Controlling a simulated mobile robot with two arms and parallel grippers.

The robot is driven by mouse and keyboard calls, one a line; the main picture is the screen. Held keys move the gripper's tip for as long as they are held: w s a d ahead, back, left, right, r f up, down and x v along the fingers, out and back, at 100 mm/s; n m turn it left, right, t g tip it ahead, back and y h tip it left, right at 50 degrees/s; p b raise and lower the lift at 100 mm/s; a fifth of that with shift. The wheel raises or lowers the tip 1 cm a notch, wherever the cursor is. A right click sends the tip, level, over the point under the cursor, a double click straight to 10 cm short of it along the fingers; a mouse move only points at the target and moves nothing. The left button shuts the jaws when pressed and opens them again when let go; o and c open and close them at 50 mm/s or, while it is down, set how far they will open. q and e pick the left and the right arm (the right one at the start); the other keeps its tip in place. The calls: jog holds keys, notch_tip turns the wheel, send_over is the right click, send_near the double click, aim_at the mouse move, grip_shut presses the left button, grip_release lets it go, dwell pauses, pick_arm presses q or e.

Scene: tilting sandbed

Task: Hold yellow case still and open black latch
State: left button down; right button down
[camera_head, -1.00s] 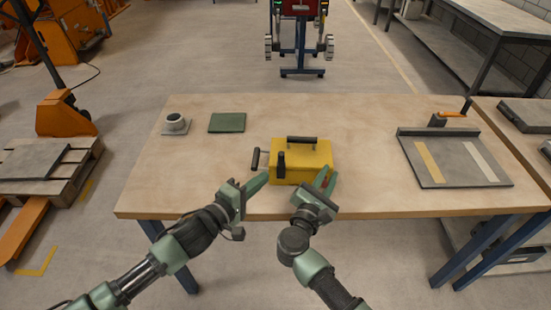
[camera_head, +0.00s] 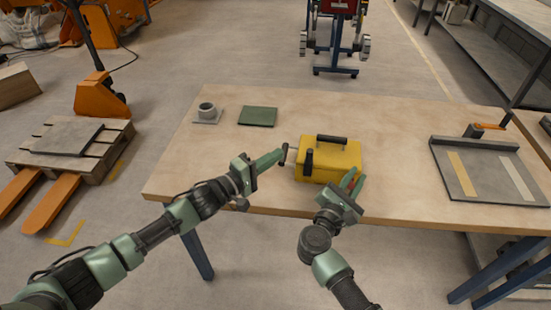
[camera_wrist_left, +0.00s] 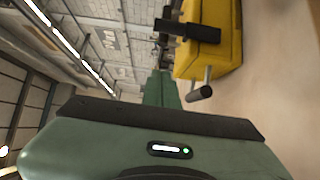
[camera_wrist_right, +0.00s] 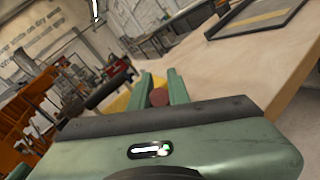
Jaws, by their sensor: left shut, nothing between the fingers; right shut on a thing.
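The yellow case (camera_head: 335,163) stands upright near the table's front edge, with a black carry handle (camera_head: 331,139) on top. A black upright latch-like piece (camera_head: 308,161) is on its front. A black-gripped bar (camera_head: 284,154) sticks out from its left side; it also shows in the left wrist view (camera_wrist_left: 201,93). I cannot tell which black piece is the latch. My left gripper (camera_head: 281,157) is shut and empty, its tips close by the side bar; contact is unclear. My right gripper (camera_head: 354,182) is shut on a red knob (camera_wrist_right: 159,97) at the case's front right.
A green mat (camera_head: 258,117) and a grey ring on a plate (camera_head: 207,113) lie at the back left. A grey tray with two strips (camera_head: 488,172) and an orange-handled tool (camera_head: 490,127) are at the right. The table between case and tray is clear.

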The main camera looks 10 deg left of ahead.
aim_at(309, 162)
pick_arm(q)
jog(key=w+d, duration=0.1)
jog(key=d, duration=0.5)
jog(key=shift+w+d, duration=0.35)
jog(key=shift+w, duration=0.05)
